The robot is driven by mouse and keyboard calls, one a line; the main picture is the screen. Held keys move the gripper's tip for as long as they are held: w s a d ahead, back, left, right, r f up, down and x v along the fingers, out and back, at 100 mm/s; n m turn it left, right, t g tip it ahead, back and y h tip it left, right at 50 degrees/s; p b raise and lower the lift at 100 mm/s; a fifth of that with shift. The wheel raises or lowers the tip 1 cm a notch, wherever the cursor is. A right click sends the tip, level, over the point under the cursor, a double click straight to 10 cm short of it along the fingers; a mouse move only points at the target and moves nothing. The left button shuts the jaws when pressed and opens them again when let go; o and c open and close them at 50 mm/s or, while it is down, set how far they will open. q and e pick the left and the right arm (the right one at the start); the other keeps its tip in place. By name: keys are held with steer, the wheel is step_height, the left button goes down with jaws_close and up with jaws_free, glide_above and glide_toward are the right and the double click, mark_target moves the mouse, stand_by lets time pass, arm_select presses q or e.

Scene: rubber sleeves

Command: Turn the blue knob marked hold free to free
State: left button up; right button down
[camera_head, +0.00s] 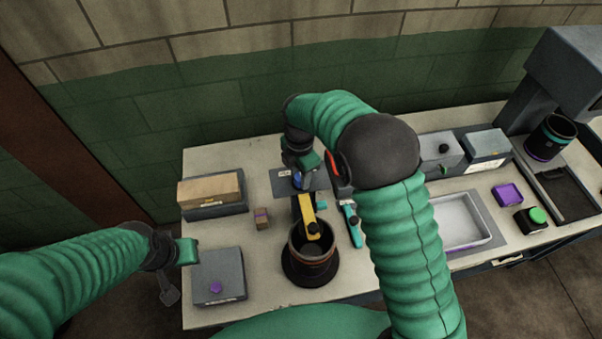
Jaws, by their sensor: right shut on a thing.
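The blue knob (298,181) sits on a dark grey panel (318,183) with a small white label (284,173), behind the black pot-like holder. The label is too small to read. My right gripper (300,168) points down over the knob and is shut on it; the fingers hide much of the knob, so its setting cannot be told. My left gripper (187,251) hangs at the left edge of the table, above the grey box with a purple button, away from the knob. Whether its jaws are open cannot be told.
A yellow bar (307,215) reaches over the black round holder (310,262) in front of the knob. A teal-handled tool (351,224) lies beside it. A small brown block (262,219), a cardboard-topped box (211,190) and the purple-button box (219,277) stand left. A white tray (460,222) is right.

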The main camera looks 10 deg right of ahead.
steer(key=shift+w+r, duration=0.1)
stand_by(0.3)
steer(key=m, duration=0.5)
steer(key=shift+w+d+r+m+p, duration=0.1)
steer(key=shift+m+p, duration=0.2)
steer(key=m, duration=0.4)
steer(key=shift+d, duration=0.1)
steer(key=shift+m, duration=1.1)
steer(key=shift+s, duration=0.2)
steer(key=c, duration=1.3)
jaws_free()
steer(key=o, duration=0.4)
steer(key=shift+w+f, duration=0.2)
steer(key=shift+r, duration=0.1)
